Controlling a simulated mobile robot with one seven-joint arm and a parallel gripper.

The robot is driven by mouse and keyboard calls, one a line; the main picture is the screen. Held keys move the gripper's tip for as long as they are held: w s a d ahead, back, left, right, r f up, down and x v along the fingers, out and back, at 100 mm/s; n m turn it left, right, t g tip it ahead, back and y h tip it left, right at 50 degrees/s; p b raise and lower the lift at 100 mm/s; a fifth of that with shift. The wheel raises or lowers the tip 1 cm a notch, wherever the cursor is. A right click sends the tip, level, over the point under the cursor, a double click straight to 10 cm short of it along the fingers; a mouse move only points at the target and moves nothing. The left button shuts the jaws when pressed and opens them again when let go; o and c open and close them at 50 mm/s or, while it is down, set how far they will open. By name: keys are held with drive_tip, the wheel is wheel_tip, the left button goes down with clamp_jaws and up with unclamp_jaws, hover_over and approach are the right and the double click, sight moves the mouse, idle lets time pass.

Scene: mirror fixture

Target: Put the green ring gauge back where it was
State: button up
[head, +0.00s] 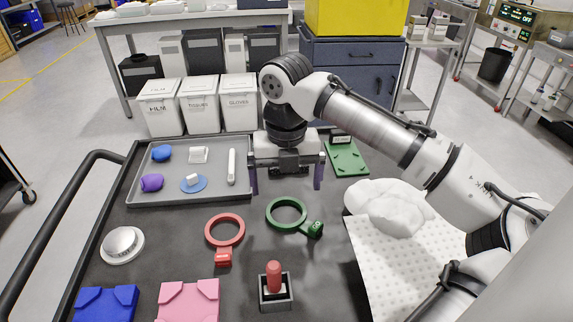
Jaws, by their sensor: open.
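The green ring gauge (311,228) lies flat on the dark cart top, its ring to the left and its short labelled handle to the lower right. My gripper (286,184) is open and empty, its two purple fingers pointing down just behind the green ring in the picture. The fingers look apart from the ring; their height above the cart is hard to tell. A similar red ring gauge (224,256) lies to the left of the green one. A green plate (347,160) with a small dark labelled block lies behind to the right, partly beside my gripper.
A grey tray (135,187) with several small items is at the left. A red-topped peg in a dark holder (275,302), pink block (189,301), blue block (105,304) and white round dial (122,244) are nearer. White lumpy material (388,207) and a dimpled mat (405,270) are right.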

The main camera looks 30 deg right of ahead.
drive_tip(key=shift+r, duration=2.3)
